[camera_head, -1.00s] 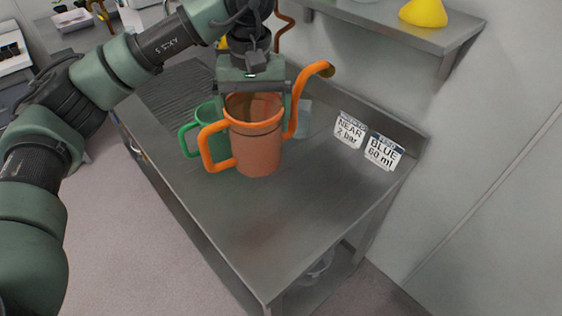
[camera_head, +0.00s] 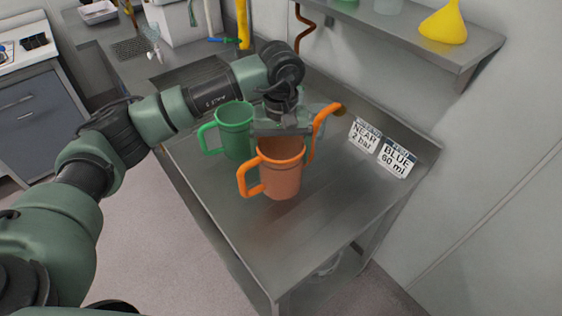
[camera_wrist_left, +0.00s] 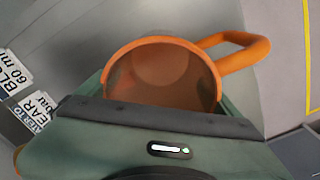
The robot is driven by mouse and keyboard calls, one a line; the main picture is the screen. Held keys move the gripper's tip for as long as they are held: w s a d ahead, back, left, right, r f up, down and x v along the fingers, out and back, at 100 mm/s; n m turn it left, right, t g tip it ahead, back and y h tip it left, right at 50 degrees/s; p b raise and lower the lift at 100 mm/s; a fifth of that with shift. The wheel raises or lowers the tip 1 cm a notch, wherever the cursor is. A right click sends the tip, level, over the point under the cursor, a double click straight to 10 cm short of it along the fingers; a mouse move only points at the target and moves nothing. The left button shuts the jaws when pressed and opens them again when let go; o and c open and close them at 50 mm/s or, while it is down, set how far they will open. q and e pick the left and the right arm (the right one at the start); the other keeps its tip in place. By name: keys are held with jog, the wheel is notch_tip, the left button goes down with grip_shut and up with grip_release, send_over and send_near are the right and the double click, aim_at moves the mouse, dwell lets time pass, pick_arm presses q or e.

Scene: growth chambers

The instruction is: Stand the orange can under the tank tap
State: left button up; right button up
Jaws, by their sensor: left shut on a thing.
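The orange can (camera_head: 283,177), with a loop handle on its left and a long spout on its right, is upright over the steel bench (camera_head: 240,230). I cannot tell whether its base touches the bench. My left gripper (camera_head: 283,130) is shut on it at the rim's far side; its fingers are largely hidden. The wrist view shows the can's open mouth (camera_wrist_left: 165,75) and handle just beyond the gripper (camera_wrist_left: 160,115). A white tank-like box (camera_head: 180,22) stands at the back, with a small blue-green tap-like fitting (camera_head: 224,41) beside it. My right gripper is out of view.
A green can (camera_head: 235,135) stands close behind and left of the orange one. Label cards (camera_head: 395,158) stand along the bench's right back edge. A shelf (camera_head: 420,45) with a yellow funnel (camera_head: 443,24) overhangs the back. The bench's front part is clear.

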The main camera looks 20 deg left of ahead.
pick_arm(q)
notch_tip(320, 180, down, 5)
jog(key=shift+r+p, duration=0.2)
jog(key=shift+p, duration=0.5)
jog(key=shift+f, duration=0.1)
jog(key=shift+f, duration=0.15)
jog(key=o, duration=1.2)
jog(key=shift+c, duration=0.2)
